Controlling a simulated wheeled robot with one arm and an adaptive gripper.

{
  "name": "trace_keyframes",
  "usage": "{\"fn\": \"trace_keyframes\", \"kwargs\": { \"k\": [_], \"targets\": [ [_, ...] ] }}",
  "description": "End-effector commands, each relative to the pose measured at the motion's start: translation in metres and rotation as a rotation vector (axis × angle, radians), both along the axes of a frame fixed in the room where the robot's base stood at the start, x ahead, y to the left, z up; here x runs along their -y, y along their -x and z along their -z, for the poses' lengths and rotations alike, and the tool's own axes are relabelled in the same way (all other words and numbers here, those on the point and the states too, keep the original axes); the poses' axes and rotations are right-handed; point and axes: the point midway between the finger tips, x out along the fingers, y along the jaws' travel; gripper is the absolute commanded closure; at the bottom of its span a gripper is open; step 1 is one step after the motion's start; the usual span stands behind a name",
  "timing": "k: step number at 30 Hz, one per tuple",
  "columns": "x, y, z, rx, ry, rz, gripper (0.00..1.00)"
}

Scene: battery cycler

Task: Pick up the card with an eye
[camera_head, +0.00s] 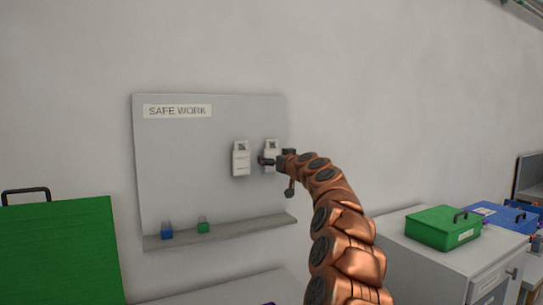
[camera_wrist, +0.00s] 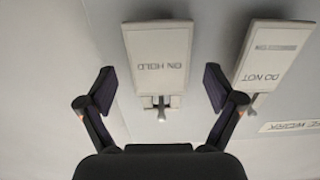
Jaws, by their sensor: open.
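Two white cards hang side by side on pegs on a grey board. The right card (camera_head: 270,148) is partly hidden behind my gripper (camera_head: 278,157). In the wrist view, which is upside down, this card (camera_wrist: 158,62) reads "ON HOLD" and lies ahead, between the two fingers. My gripper (camera_wrist: 160,88) is open and empty, and I cannot tell how far its tips are from the card. The other card (camera_head: 241,158) hangs to the left; in the wrist view this card (camera_wrist: 268,58) reads "DO NOT". I cannot make out an eye on either card.
The grey board (camera_head: 190,190) has a "SAFE WORK" label (camera_head: 177,111) and a lower ledge (camera_head: 225,232) with a blue item (camera_head: 167,231) and a green item (camera_head: 203,225). A green case (camera_head: 60,245) stands at left. A green box (camera_head: 443,227) sits on the right cabinet.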

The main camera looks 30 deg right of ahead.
Motion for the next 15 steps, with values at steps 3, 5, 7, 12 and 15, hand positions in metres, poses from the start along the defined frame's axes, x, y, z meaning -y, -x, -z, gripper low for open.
{"fn": "trace_keyframes", "kwargs": {
  "k": [3,5,7,12,15],
  "targets": [
    [0.0012,-0.0052,-0.0014,0.001,0.001,0.001,0.08],
    [0.0012,-0.0064,-0.0016,0.002,0.001,0.001,0.08],
    [0.0011,-0.0071,-0.0015,0.002,0.001,0.001,0.08],
    [0.001,-0.0071,-0.0012,0.002,0.0,0.0,0.08],
    [0.0009,-0.0072,-0.001,0.002,0.0,0.0,0.15]
  ]
}}
